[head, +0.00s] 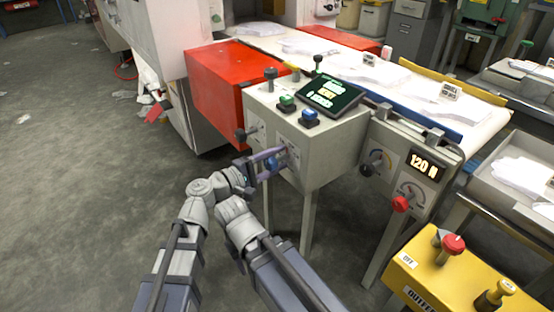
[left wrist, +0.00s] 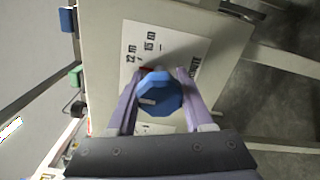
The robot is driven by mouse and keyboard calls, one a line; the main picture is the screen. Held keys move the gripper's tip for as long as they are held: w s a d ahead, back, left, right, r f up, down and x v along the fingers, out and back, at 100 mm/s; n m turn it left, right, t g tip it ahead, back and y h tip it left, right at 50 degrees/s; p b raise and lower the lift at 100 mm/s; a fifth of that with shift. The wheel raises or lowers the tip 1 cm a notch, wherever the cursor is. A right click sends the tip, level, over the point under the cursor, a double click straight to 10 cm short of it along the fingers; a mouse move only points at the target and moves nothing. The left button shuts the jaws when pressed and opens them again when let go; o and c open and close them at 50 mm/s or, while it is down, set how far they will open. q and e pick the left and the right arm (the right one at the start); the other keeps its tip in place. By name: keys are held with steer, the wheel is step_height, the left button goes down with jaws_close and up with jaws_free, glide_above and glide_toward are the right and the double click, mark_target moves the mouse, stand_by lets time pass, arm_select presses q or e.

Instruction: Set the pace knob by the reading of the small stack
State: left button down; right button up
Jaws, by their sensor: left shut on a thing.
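My left gripper (head: 272,160) is at the front face of the pale control box (head: 328,150). In the left wrist view its two purple fingers (left wrist: 160,95) are shut on a blue faceted knob (left wrist: 157,92) with a light pointer mark. A white dial plate (left wrist: 150,45) behind the knob carries black marks reading about "22 m" and "15 m"; the fingers and knob hide part of it. White flat stacks (head: 375,75) lie on the belt, some with small signs (head: 451,91) too small to read. I cannot tell which is the small stack. My right gripper is not visible.
A dark screen (head: 331,97) with lit text tops the box, near green (head: 287,103) and blue (head: 310,117) buttons. A black knob (head: 371,169), red knob (head: 401,204) and "120 N" display (head: 424,165) are to the right. A yellow box (head: 450,283) stands front right.

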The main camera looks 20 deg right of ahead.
arm_select(q)
steer(key=shift+m, duration=1.9)
steer(key=shift+c, duration=1.4)
jaws_free()
steer(key=shift+r, duration=0.1)
